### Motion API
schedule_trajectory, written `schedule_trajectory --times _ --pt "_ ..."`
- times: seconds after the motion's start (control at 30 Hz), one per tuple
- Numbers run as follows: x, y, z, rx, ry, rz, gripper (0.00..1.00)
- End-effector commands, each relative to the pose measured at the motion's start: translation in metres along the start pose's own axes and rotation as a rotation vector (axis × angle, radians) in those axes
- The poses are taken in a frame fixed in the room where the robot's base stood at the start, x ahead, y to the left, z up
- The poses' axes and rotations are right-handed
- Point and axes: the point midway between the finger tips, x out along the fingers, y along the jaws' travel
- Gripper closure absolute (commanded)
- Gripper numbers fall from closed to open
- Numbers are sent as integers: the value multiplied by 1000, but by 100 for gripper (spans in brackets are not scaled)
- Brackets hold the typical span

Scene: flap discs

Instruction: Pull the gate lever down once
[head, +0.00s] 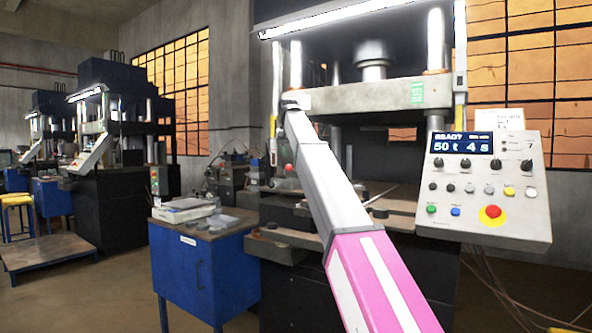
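A small red knob (288,168) shows just left of my arm, in front of the press at its left side. It may belong to the gate lever, but its handle is too small and too covered to make out. My arm, white then pink, reaches from the bottom right up to the left press column and covers part of the press. I cannot make out my gripper's fingers.
The press (350,98) stands in the middle with a control panel (486,188) at right reading READY. A blue cabinet (205,270) with boxes on top stands left of the press. Other presses (110,190) and a low platform (48,252) are further left, with open floor between.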

Motion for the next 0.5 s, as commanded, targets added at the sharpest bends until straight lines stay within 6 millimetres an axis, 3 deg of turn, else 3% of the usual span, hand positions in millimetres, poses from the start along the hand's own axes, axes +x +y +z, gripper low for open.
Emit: schedule_trajectory --times 0.5 --pt "22 0 5 0 -1 0 74"
